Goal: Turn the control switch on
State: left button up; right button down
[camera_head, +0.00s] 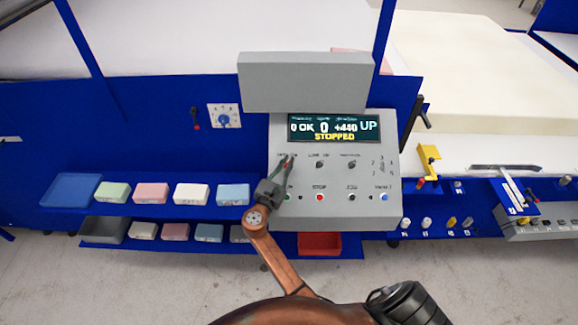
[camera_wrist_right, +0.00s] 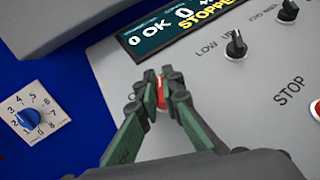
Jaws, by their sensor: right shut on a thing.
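The control panel (camera_head: 335,212) is a grey sloped box with several knobs and buttons. Its display (camera_head: 320,128) reads "STOPPED" in yellow, with "UP" at the right. The control switch (camera_head: 285,165) is a small red-marked knob at the panel's upper left. My right gripper (camera_head: 287,162) reaches it from below. In the right wrist view the green-grey fingers (camera_wrist_right: 162,78) are closed around the red switch (camera_wrist_right: 161,96), one on each side. The fingers hide most of the switch and part of its label, so its angle cannot be told. My left gripper is out of view.
A black knob (camera_wrist_right: 236,46) sits right of my fingers. A red stop button (camera_head: 320,198) and a green button (camera_head: 288,197) sit below. A blue dial (camera_head: 224,119) is on the blue wall to the left. Foam blocks (camera_head: 151,193) lie on shelves at lower left.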

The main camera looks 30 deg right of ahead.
jog(key=shift+s+d+f+m+g+h+b, duration=0.15)
jog(key=shift+m+g+h+b, duration=0.1)
jog(key=shift+m+g, duration=0.4)
jog(key=shift+w+a+f+m+g+h+b, duration=0.1)
jog(key=shift+f+m+g+h+b, duration=0.1)
jog(key=shift+m+g, duration=0.45)
jog(key=shift+s+d+f+m+g+h+b, duration=0.15)
jog(key=shift+m+g+h+b, duration=0.1)
jog(key=shift+m+g, duration=0.4)
jog(key=shift+g, duration=0.25)
jog(key=c, duration=2.1)
grip_release()
jog(key=shift+a+r, duration=0.1)
jog(key=shift+w, duration=0.2)
jog(key=shift+r, duration=0.65)
notch_tip(320, 180, up, 9)
jog(key=shift+f, duration=0.15)
